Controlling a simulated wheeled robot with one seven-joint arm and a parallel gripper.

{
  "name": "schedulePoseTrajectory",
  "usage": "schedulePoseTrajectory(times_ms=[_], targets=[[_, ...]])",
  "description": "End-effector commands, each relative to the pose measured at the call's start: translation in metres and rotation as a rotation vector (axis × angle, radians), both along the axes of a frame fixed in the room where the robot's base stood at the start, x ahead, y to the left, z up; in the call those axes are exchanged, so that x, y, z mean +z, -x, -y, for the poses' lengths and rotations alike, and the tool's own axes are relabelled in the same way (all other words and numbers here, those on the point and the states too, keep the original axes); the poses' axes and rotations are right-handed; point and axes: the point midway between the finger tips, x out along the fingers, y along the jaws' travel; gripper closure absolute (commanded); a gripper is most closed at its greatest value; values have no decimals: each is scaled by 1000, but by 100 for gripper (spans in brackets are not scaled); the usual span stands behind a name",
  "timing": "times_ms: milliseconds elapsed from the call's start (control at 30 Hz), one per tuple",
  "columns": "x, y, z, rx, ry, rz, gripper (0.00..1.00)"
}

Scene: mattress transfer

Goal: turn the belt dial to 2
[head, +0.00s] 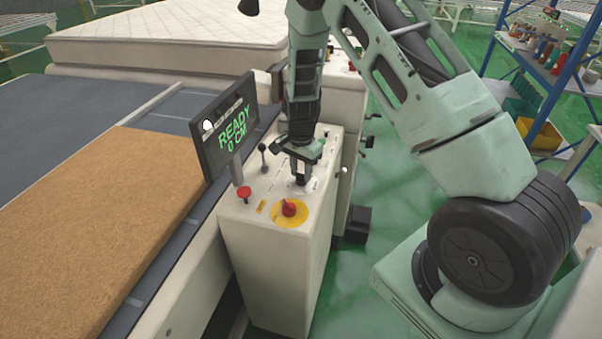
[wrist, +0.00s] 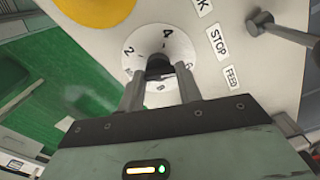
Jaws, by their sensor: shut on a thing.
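The belt dial (wrist: 150,45) is a white disc with dark numbers and a black knob (wrist: 159,66) on the control panel. In the wrist view the numbers 2 and 4 show clear of my fingers, and other marks are partly covered. My gripper (wrist: 160,88) is shut on the black knob, one finger on each side. In the head view my gripper (head: 301,172) points down onto the panel top and hides most of the dial. Which number the knob points to cannot be told.
A lever (head: 263,158) and a screen (head: 224,126) reading "READY 0 CM" stand to the left. Labels STOP (wrist: 217,41) and FEED (wrist: 231,77) lie beside the dial.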

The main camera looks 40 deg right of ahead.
Motion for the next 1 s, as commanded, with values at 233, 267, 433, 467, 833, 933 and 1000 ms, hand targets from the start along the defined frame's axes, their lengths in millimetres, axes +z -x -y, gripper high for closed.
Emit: schedulePoseTrajectory(times_ms=[233, 267, 433, 467, 833, 933, 1000], targets=[[-2, 0, 0, 236, -1, 2, 88], [-2, 0, 0, 264, -1, 2, 88], [-2, 0, 0, 426, -1, 2, 88], [-2, 0, 0, 453, -1, 2, 88], [-1, 0, -1, 806, 1, 2, 88], [0, 0, -1, 901, 1, 2, 88], [0, 1, -1, 967, 1, 2, 88]])
